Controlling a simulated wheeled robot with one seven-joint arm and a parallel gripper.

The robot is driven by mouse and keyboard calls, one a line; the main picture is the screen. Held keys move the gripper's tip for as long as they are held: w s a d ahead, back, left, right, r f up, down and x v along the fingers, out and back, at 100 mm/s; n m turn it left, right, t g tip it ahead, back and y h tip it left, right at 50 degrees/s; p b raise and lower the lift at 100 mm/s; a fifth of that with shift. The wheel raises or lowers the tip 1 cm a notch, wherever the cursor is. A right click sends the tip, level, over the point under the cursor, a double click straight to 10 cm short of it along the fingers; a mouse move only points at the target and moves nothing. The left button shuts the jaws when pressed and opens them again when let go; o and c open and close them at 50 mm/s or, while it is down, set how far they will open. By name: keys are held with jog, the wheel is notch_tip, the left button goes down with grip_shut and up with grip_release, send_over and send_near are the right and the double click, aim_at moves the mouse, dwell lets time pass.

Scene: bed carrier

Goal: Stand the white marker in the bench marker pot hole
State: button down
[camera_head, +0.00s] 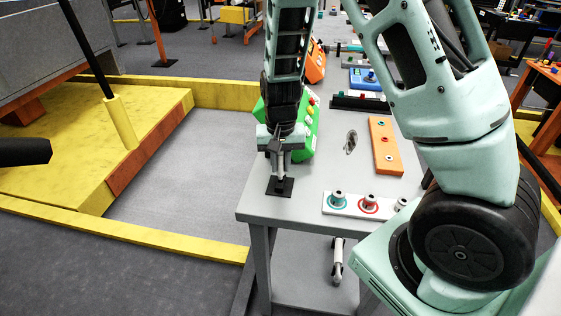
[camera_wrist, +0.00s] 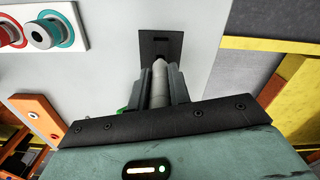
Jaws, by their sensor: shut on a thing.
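My gripper (camera_head: 280,170) points down over the near left corner of the grey bench (camera_head: 305,206). In the wrist view, my gripper (camera_wrist: 161,76) is shut on the white marker (camera_wrist: 160,88), with a finger on each side of it. The marker's narrowed end points at a black square piece (camera_wrist: 160,45) on the bench top. This black piece also shows in the head view (camera_head: 279,187), directly below the fingers. I cannot tell whether the marker's end touches it or enters a hole there. The marker and fingers hide part of it.
A white strip (camera_head: 332,207) with teal-ringed and red-ringed knobs lies to the right on the bench. A green box (camera_head: 303,140) stands close behind my gripper, and an orange bar (camera_head: 385,146) lies further right. Yellow edging (camera_head: 130,235) borders the floor at left.

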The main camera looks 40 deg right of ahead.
jog(key=shift+f+b, duration=0.8)
jog(key=shift+f, duration=0.4)
jog(key=c, duration=1.2)
grip_release()
jog(key=shift+r, duration=0.1)
notch_tip(320, 180, up, 17)
jog(key=shift+p, duration=0.3)
jog(key=shift+r, duration=0.1)
jog(key=s+a+f+n, duration=0.1)
jog(key=s+a+n, duration=1.2)
jog(key=s+a, duration=0.5)
jog(key=s, duration=0.4)
jog(key=shift+s+a+f+n+y, duration=0.3)
jog(key=shift+a+f+n, duration=0.05)
jog(key=shift+n, duration=0.05)
